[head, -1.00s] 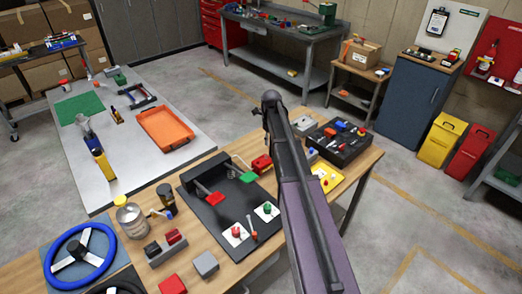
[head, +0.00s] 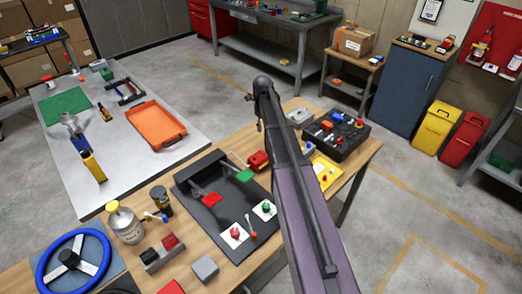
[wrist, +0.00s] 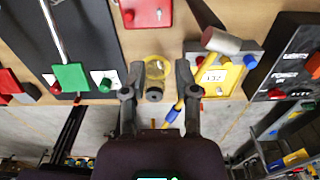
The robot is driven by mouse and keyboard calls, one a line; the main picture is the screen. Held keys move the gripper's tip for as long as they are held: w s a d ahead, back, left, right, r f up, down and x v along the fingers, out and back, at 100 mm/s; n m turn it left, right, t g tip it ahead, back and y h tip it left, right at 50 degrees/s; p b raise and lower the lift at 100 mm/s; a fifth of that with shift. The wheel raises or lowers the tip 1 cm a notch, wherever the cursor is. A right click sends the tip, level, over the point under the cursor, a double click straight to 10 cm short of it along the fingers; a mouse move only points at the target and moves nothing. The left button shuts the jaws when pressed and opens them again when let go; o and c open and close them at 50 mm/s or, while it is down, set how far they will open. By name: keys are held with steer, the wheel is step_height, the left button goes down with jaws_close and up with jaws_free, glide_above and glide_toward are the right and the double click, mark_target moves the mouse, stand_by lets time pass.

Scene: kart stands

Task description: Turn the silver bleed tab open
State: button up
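I cannot make out the silver bleed tab for certain. A red box (wrist: 148,12) at the top of the wrist view has a small pale piece on its face, too small to name; the box also shows in the head view (head: 258,160) on the workbench. My gripper (wrist: 158,72) is open, with its two dark fingers apart. A yellow-rimmed clear round thing with a dark cap (wrist: 155,95) appears between the fingers; I cannot tell its distance, and no contact shows. In the head view my arm hides part of the bench, and the fingers cannot be made out.
A black panel (wrist: 88,20) with a green paddle (wrist: 70,77) lies left of my gripper. A yellow box (wrist: 218,78) and a silver cylinder (wrist: 222,41) are to the right.

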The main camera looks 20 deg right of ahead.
mark_target(262, 151)
steer(key=shift+f, duration=0.15)
step_height(262, 151, down, 14)
steer(key=b, duration=1.3)
steer(key=shift+r+b, duration=0.25)
steer(key=shift+b, duration=0.15)
steer(key=shift+a, duration=0.1)
steer(key=shift+c, duration=0.2)
jaws_close()
